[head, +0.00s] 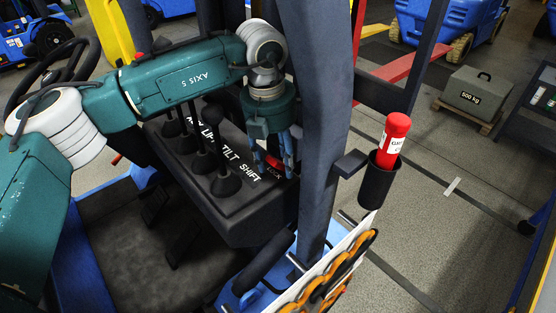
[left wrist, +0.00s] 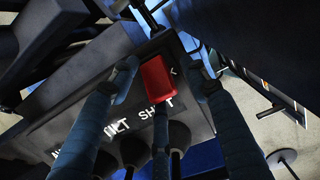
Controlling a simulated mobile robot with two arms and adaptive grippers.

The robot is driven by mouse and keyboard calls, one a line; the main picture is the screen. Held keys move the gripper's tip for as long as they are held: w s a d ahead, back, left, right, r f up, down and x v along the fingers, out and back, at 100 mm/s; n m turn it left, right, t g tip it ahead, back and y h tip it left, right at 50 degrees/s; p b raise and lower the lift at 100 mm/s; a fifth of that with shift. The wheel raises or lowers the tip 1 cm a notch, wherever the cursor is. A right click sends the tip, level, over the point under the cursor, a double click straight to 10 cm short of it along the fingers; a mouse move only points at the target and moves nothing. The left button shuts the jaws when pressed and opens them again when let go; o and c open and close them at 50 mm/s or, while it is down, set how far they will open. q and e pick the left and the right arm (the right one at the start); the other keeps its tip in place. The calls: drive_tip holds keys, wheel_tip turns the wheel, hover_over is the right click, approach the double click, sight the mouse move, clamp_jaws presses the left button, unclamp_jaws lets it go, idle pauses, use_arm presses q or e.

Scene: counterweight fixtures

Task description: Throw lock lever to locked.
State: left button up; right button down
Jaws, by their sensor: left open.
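The lock lever shows as a red block-shaped handle (left wrist: 158,80) in the left wrist view, beside the SHIFT label on the dark control console. In the head view only a bit of its red (head: 274,163) shows, partly hidden by my fingers. My left gripper (head: 278,158) points down over the console's right end. Its blue fingers are open, one on each side of the red handle, with visible gaps in the left wrist view (left wrist: 163,85). I cannot tell the lever's lock position. My right gripper is in neither view.
Several black knobbed levers (head: 226,182) stand on the console (head: 250,215) just left of the gripper. A dark upright post (head: 320,130) is close on the right, with a red cylinder (head: 392,138) in a black holder (head: 377,182) beyond it. A steering wheel (head: 62,65) is at the left.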

sight(274, 161)
use_arm(q)
wheel_tip(274, 161, up, 11)
drive_tip(key=s, duration=0.1)
drive_tip(key=shift+a+r, duration=0.2)
drive_tip(key=shift+a, duration=0.15)
drive_tip(key=shift+s, duration=0.1)
